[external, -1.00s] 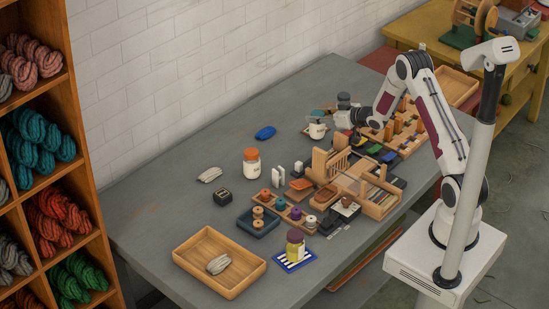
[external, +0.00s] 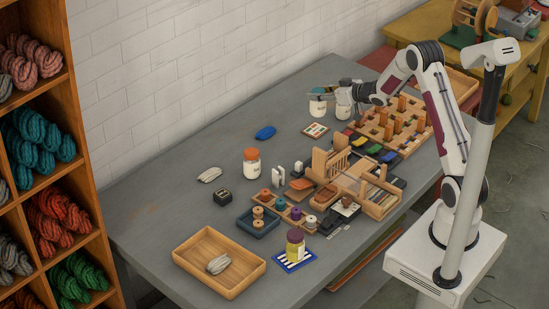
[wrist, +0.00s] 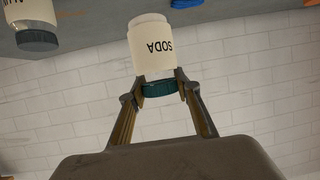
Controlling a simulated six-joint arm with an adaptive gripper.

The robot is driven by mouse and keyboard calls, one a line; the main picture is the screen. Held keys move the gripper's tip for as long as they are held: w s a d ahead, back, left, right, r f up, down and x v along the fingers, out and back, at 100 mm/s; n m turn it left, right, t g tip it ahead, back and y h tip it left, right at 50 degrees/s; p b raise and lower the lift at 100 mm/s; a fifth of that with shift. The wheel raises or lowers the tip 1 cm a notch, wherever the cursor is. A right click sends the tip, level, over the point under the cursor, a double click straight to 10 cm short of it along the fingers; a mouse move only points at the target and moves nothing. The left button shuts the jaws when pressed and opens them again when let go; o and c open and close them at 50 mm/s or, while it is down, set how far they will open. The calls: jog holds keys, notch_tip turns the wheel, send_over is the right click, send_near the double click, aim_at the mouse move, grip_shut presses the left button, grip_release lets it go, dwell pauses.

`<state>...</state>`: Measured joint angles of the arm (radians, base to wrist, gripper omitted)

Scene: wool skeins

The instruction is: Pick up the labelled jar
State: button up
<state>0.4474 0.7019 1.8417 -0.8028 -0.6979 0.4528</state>
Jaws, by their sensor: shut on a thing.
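A cream jar (wrist: 152,50) with the dark label SODA hangs in my gripper (wrist: 162,88). In the wrist view it appears upside down, and the two fingers are closed on its dark teal lid (wrist: 160,90). In the external view the jar (external: 318,106) is raised off the table, above and behind a small patterned coaster (external: 315,130). A second pale jar with a dark grey lid (wrist: 37,40) shows at the upper left of the wrist view, its label partly cut off. This jar (external: 344,104) stands just right of the held jar in the external view.
A wooden rack with pegs (external: 395,125) lies right of the coaster. A blue oval object (external: 265,132) and a white jar with an orange lid (external: 251,162) stand to the left. Wooden frames and trays crowd the table's middle. The left back table is largely clear.

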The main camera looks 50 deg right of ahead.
jog(key=shift+r, duration=0.1)
dwell(0.6)
jog(key=w+d, duration=0.3)
jog(key=shift+r, duration=0.15)
dwell(0.5)
notch_tip(320, 180, down, 6)
dwell(0.5)
jog(key=shift+f, duration=0.2)
jog(key=shift+f, duration=1.8)
jog(key=shift+f, duration=0.15)
